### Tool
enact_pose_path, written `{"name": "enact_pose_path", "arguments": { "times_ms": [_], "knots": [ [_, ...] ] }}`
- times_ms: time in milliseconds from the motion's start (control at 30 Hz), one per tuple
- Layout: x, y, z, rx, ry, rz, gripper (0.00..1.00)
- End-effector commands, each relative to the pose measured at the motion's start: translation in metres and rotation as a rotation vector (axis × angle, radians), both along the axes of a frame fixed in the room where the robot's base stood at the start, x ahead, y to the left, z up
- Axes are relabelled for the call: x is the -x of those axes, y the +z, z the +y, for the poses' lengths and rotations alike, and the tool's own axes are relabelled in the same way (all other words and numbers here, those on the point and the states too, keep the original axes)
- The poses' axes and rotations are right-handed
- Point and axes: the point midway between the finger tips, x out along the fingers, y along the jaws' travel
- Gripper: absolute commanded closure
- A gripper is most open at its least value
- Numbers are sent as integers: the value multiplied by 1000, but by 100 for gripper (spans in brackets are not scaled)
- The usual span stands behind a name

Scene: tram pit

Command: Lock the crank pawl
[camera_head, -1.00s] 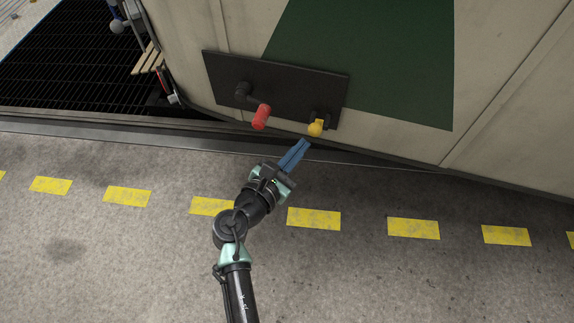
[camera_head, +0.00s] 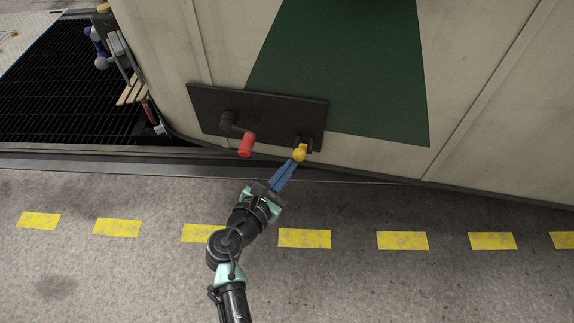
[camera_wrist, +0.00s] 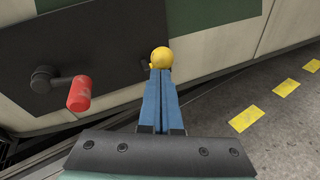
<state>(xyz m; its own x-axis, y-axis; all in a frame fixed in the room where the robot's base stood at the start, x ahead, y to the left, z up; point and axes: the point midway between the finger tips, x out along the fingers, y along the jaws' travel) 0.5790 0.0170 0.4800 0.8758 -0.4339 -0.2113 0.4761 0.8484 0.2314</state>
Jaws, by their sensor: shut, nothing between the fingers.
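The crank (camera_head: 230,123) has a black arm and a red grip (camera_head: 246,144), mounted on the left part of a dark panel (camera_head: 265,108). The pawl (camera_head: 300,153) is a yellow knob on a small dark bracket at the panel's lower right. My gripper (camera_head: 291,163) is shut with nothing between its blue fingers. Its tips are right at the yellow knob from below; I cannot tell whether they touch it. In the wrist view the knob (camera_wrist: 161,58) shows just beyond the fingertips and the red grip (camera_wrist: 79,93) is to their left. The pawl's bracket is mostly hidden there.
The panel is on a beige tram side (camera_head: 480,125) with a dark green area (camera_head: 350,70). A dark grating (camera_head: 60,80) lies at the upper left. The grey floor in front, with yellow dashes (camera_head: 304,238), is clear.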

Motion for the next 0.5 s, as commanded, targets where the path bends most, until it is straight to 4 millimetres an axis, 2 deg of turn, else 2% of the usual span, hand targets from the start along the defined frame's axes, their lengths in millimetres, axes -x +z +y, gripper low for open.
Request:
{"name": "enact_pose_path", "arguments": {
  "times_ms": [500],
  "knots": [
    [-5,17,-1,-14,-2,77,100]
  ]
}}
